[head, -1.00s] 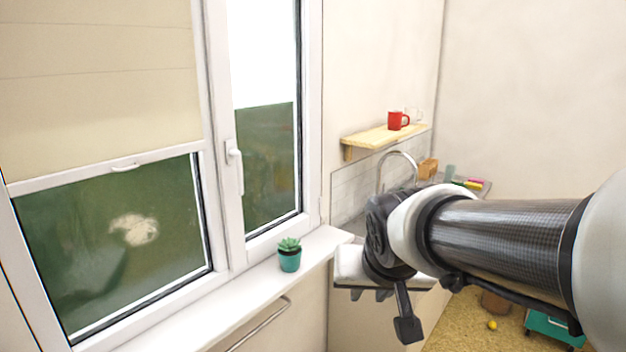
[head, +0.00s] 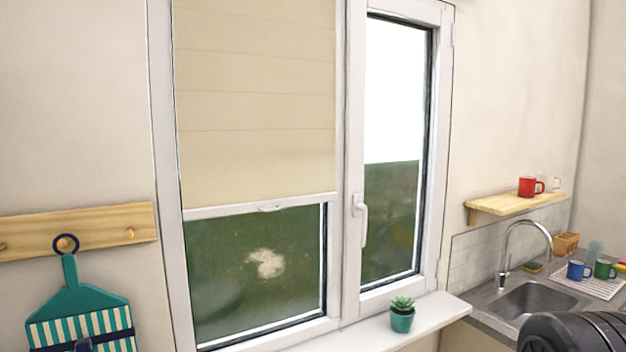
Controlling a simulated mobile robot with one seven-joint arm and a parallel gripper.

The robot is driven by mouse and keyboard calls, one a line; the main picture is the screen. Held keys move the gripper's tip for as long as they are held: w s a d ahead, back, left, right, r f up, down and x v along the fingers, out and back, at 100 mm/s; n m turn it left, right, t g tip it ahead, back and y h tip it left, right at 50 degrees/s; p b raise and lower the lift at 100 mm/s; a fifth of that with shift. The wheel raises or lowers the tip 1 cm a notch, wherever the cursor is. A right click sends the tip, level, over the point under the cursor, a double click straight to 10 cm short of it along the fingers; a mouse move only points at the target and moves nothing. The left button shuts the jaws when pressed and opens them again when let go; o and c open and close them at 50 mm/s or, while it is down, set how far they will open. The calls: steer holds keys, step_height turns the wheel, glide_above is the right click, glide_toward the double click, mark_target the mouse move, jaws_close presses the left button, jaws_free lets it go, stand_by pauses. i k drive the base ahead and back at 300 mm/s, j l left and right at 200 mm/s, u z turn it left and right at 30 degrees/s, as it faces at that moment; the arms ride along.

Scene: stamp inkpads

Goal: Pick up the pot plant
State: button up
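The pot plant is a small green succulent in a teal pot (head: 402,318). It stands upright on the white windowsill (head: 372,335), below the right window pane and near the sill's right end. Nothing touches it. A dark rounded part of my own arm shows at the lower right edge, to the right of the plant and apart from it. My gripper's fingers are outside the picture.
A sink (head: 532,300) with a curved tap (head: 508,262) is right of the sill. Blue (head: 579,270) and green (head: 604,269) mugs stand beyond it. A wooden shelf (head: 515,204) holds a red mug (head: 530,186). A teal bag-like item (head: 80,312) hangs from a rail (head: 100,229) at left.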

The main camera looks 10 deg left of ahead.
mark_target(402, 312)
steer(key=u, duration=0.8)
steer(key=z, duration=0.9)
steer(key=l+u, duration=0.15)
steer(key=l, duration=0.4)
steer(key=k+l+u, duration=0.15)
steer(key=l, duration=0.45)
steer(key=i+l+u, duration=0.15)
steer(key=l, duration=0.2)
steer(key=i+l+u, duration=0.3)
steer(key=l, duration=0.4)
steer(key=i+l+u, duration=0.25)
steer(key=i, duration=0.35)
steer(key=i+l+u, duration=0.3)
steer(key=i, duration=0.25)
steer(key=l, duration=0.1)
